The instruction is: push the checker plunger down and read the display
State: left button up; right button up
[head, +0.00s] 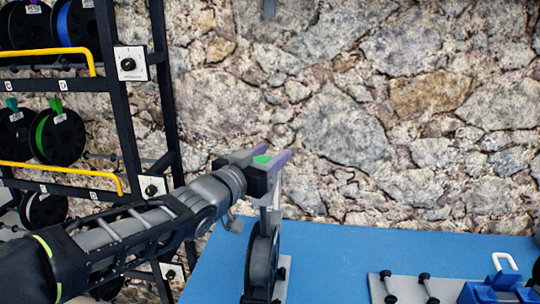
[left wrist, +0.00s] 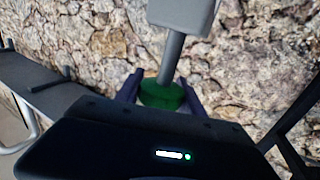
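In the left wrist view, the green cap (left wrist: 162,93) sits on a grey rod (left wrist: 172,58) that leads to a grey block (left wrist: 183,12). Whether the fingers touch the cap I cannot tell. Below the gripper, a grey upright stand (head: 270,215) carries a black spool (head: 262,265). No readable display shows. My right gripper is out of view.
The blue table (head: 350,250) is bare behind the stand. A grey plate with black pegs (head: 405,285) and a blue fixture with a white handle (head: 500,280) are at the right. A dark spool rack (head: 125,120) stands at the left, before a stone wall.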

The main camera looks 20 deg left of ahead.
aim_at(261, 160)
pick_arm(q)
jog(key=o, duration=0.4)
jog(key=s, duration=0.4)
jog(key=s+a, duration=0.1)
jog(key=s, duration=0.1)
jog(key=shift+s+r, duration=0.1)
jog(key=shift+s, duration=0.75)
jog(key=shift+a, duration=0.1)
jog(key=shift+c, duration=0.3)
